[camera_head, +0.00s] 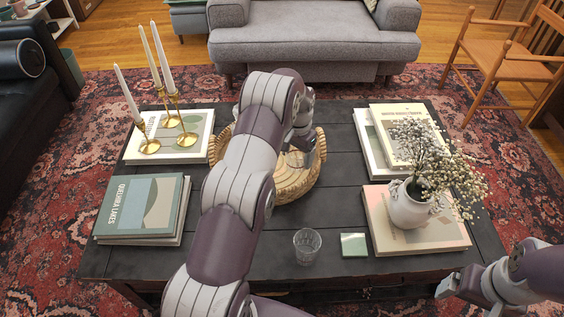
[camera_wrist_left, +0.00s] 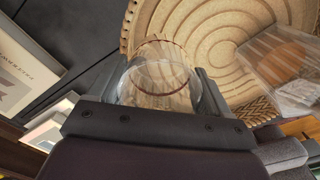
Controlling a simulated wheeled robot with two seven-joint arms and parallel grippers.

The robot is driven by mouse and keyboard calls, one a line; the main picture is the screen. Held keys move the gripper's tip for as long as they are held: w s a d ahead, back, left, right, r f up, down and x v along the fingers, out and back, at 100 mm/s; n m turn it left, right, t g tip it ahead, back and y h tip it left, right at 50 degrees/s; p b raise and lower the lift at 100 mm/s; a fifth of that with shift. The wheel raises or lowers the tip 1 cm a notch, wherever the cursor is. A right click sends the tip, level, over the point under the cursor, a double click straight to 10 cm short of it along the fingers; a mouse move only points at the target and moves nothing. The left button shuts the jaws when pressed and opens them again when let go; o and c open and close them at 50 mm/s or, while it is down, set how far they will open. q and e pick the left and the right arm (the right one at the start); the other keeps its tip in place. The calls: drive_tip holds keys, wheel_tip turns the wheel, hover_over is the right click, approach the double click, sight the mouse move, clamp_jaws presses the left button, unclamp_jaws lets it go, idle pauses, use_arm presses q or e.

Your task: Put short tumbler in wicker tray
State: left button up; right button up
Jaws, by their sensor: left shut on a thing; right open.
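The round wicker tray (camera_head: 290,186) lies on the dark coffee table, partly hidden behind my left arm. It also shows in the left wrist view with its ringed base (camera_wrist_left: 215,35). My left gripper (camera_head: 303,138) is over the tray, shut on a clear glass tumbler (camera_wrist_left: 160,82), which sits between its fingers with the tray behind it. I cannot tell whether the tumbler touches the tray base. My right gripper (camera_head: 450,287) is open and empty at the lower right, beyond the table's edge.
Another clear glass piece (camera_wrist_left: 285,65) is right of the held tumbler. A patterned glass (camera_head: 307,246) and green coaster (camera_head: 354,244) stand near the front edge. Books (camera_head: 142,206), brass candle holders (camera_head: 186,138) and a flower vase (camera_head: 408,207) occupy the sides.

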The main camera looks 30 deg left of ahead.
use_arm(q)
drive_tip(key=a+f, duration=0.2)
drive_tip(key=a, duration=0.1)
drive_tip(key=a+f, duration=0.1)
drive_tip(key=shift+w+a+b, duration=0.25)
drive_tip(key=shift+w+b, duration=0.1)
drive_tip(key=shift+b, duration=0.05)
drive_tip(key=shift+f+b, duration=0.6)
drive_tip(key=shift+f, duration=1.45)
drive_tip(key=o, duration=1.1)
drive_tip(key=shift+o, duration=0.2)
drive_tip(key=s+d+r+p, duration=0.1)
drive_tip(key=d+r+p, duration=0.1)
drive_tip(key=r, duration=0.6)
drive_tip(key=s+d+r+p, duration=0.1)
drive_tip(key=d+r+p, duration=0.1)
drive_tip(key=r, duration=0.6)
drive_tip(key=s+d+r, duration=0.2)
drive_tip(key=s+d, duration=0.2)
drive_tip(key=s, duration=0.4)
drive_tip(key=s+d+r+n+t, duration=0.1)
drive_tip(key=s+d, duration=0.3)
drive_tip(key=s, duration=0.5)
drive_tip(key=s+d+r, duration=0.3)
drive_tip(key=s+d, duration=0.1)
drive_tip(key=s, duration=0.4)
drive_tip(key=shift+s+d+n, duration=0.25)
drive_tip(key=shift+n, duration=0.15)
